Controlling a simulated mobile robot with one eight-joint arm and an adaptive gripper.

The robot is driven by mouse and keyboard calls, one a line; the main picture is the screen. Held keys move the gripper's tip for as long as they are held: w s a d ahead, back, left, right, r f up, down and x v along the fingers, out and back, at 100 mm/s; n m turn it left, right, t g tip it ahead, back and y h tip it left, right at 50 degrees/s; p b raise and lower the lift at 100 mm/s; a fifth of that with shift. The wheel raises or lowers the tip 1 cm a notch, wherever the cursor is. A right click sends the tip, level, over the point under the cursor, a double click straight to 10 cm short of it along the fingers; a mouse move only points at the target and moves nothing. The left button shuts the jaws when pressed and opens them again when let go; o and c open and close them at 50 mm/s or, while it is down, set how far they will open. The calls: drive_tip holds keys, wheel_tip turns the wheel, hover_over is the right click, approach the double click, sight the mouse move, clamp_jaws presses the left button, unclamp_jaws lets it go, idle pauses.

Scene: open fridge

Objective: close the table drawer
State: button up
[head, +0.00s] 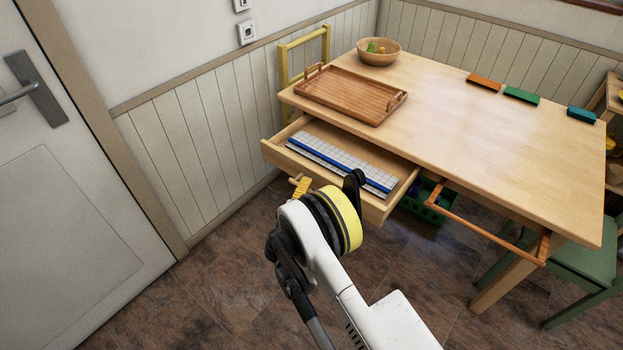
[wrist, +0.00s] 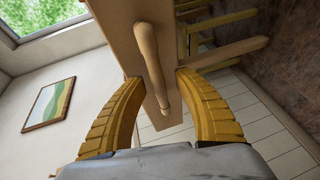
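The table (head: 455,105) is light wood. Its drawer (head: 283,157) is pulled out under the left end of the near edge, with a white gridded sheet and blue strip (head: 335,163) inside. My gripper (head: 302,187) is just in front of the drawer front, mostly hidden behind my arm. In the wrist view my two yellow fingers (wrist: 159,78) are spread apart. The drawer's rounded wooden handle (wrist: 151,62) shows between them, standing off the drawer front (wrist: 115,35). I see no clear contact between the fingers and the handle.
A wooden tray (head: 350,94) and a bowl (head: 379,52) stand on the tabletop. Orange, green and blue blocks (head: 521,95) lie along its far edge. A yellow chair (head: 304,50) is at the left end; a green chair (head: 583,262) is at right. A door (head: 75,200) is at left.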

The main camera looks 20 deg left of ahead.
drive_tip(key=shift+w, duration=0.15)
drive_tip(key=shift+c, duration=1.1)
clamp_jaws()
